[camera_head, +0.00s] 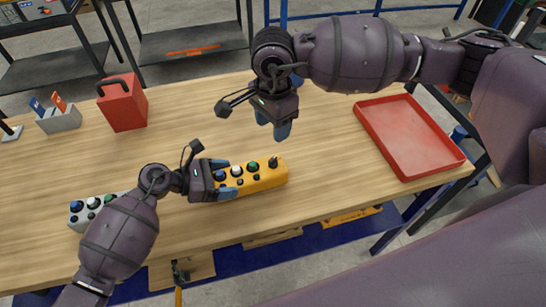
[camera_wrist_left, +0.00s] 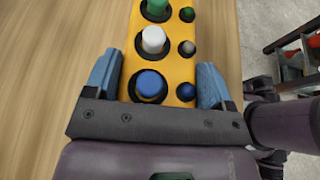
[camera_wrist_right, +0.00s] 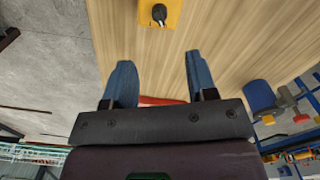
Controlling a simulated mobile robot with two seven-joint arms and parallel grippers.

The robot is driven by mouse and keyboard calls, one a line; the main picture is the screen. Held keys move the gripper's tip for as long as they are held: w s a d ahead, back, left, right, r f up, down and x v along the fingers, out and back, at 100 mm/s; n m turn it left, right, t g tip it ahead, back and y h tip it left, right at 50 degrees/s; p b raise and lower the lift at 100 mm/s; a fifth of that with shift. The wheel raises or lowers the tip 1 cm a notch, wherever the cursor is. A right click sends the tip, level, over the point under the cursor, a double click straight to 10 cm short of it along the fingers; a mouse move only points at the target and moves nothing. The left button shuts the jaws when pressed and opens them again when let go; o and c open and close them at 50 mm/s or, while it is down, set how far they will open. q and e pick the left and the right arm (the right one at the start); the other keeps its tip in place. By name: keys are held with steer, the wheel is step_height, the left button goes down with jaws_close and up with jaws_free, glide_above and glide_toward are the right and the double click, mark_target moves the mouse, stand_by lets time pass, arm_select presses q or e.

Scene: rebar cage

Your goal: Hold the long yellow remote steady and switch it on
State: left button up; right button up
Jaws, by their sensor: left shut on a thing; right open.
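The long yellow remote (camera_head: 262,180) lies on the wooden table, with blue, white and green buttons and a dark switch (camera_head: 273,162) at its right end. My left gripper (camera_head: 226,178) is shut across the remote's left end; in the left wrist view its blue fingers (camera_wrist_left: 158,85) stand on both sides of the yellow body (camera_wrist_left: 182,65). My right gripper (camera_head: 274,128) is open and empty above the table, behind the remote's right end. In the right wrist view the dark switch (camera_wrist_right: 159,13) shows at the top, beyond the open fingers (camera_wrist_right: 158,82).
A grey remote (camera_head: 80,216) with buttons lies at the left, partly behind my left arm. A red tray (camera_head: 458,160) is at the right. A red box (camera_head: 122,105) and a small grey holder (camera_head: 60,123) stand at the back left. The table's middle is clear.

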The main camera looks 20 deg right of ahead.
mark_target(273, 159)
step_height(273, 159, down, 12)
steer(key=n, duration=0.5)
stand_by(0.6)
steer(key=c, duration=0.9)
